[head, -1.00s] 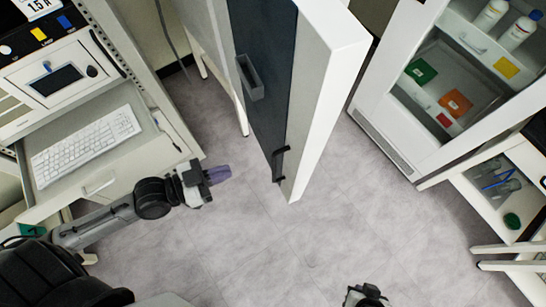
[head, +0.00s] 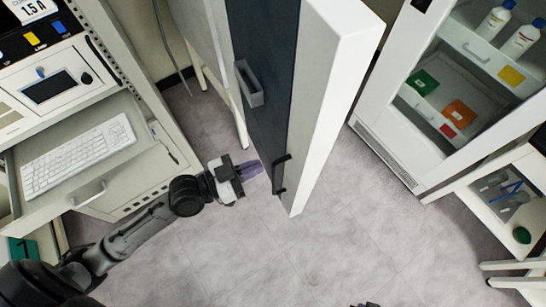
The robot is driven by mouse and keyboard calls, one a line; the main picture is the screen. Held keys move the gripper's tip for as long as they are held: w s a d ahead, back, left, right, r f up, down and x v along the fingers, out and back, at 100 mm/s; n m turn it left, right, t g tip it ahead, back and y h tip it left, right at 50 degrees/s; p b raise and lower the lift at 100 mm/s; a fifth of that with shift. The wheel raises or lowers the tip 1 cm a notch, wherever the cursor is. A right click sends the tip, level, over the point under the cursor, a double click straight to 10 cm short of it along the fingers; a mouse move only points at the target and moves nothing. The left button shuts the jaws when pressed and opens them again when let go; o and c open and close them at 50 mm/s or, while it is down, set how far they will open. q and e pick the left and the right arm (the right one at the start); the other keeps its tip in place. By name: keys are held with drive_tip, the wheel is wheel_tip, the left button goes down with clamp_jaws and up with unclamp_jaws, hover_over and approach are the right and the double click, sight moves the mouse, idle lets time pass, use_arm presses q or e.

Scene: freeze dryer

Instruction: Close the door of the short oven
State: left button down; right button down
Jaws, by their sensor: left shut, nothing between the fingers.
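The oven door (head: 332,100) stands open at the upper middle, seen from above as a thick white slab with a dark face on its left side. A grey recessed handle (head: 249,83) and a black handle (head: 281,173) sit on the dark face. My left gripper (head: 257,169) is shut and empty, its purple fingertips pointing right at the dark face, just left of the black handle. I cannot tell whether they touch the door. My right gripper is not visible; only a small dark sliver shows at the bottom edge.
A cabinet with a keyboard (head: 78,158) on a pulled-out shelf stands on the left, close to my left arm. A white glass-fronted cabinet (head: 385,150) with bottles stands at right, with a white cart below it. The floor (head: 290,255) is clear in the lower middle.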

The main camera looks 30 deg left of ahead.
use_arm(q)
drive_tip(key=shift+x, duration=2.55)
